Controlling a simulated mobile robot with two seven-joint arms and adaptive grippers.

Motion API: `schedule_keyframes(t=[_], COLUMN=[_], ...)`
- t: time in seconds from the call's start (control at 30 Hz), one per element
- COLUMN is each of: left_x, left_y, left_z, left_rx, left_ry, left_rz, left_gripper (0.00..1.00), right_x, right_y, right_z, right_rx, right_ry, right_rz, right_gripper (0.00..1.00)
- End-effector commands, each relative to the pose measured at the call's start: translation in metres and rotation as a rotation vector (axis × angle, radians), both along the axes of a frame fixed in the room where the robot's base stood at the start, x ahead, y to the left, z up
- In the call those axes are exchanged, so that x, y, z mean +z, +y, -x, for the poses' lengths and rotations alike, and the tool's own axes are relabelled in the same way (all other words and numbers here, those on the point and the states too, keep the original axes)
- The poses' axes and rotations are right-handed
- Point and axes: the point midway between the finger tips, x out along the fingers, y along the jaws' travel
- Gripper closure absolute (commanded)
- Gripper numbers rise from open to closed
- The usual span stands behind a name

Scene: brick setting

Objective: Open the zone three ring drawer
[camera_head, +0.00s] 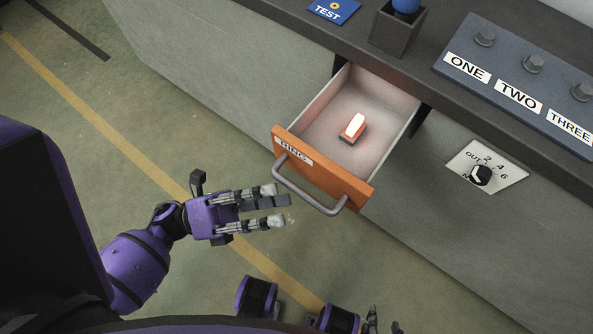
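The ring drawer (362,191) has an orange front with a white label reading RING and a grey bar handle (310,196). It is pulled out from the grey counter, with its inside in full view. A small orange block with a glowing white top (353,128) lies inside. My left gripper (279,206) is open and empty, with its fingers pointing toward the handle from its left, apart from it in the picture. My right gripper (370,323) shows only partly at the bottom edge; its opening cannot be made out.
A blue panel (490,57) with knobs labelled ONE, TWO and THREE lies on the counter top. A dial plate (487,167) is on the counter front, right of the drawer. A blue TEST plate (333,11) and a dark holder (397,32) stand behind. The floor at left is clear.

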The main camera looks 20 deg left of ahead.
Motion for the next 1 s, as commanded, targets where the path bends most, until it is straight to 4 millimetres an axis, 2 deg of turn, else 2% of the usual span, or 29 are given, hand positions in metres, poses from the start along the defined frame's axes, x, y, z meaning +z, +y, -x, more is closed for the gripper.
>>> schedule_keyframes(t=[0.1,0.3,1.0], left_x=[-0.010,-0.018,-0.020], left_y=[0.020,0.039,0.043], left_z=[0.008,0.016,0.017], left_rx=[0.001,0.001,-0.002], left_ry=[0.003,0.002,0.012], left_rz=[-0.003,-0.001,0.004], left_gripper=[0.71,0.71,0.71], right_x=[0.000,0.000,0.000], right_y=[0.000,0.000,0.000], right_z=[0.000,-0.001,-0.001], right_rx=[0.000,0.000,0.001], right_ry=[-0.001,-0.001,-0.003], right_rz=[0.000,0.000,0.000], right_gripper=[0.60,0.60,0.60])
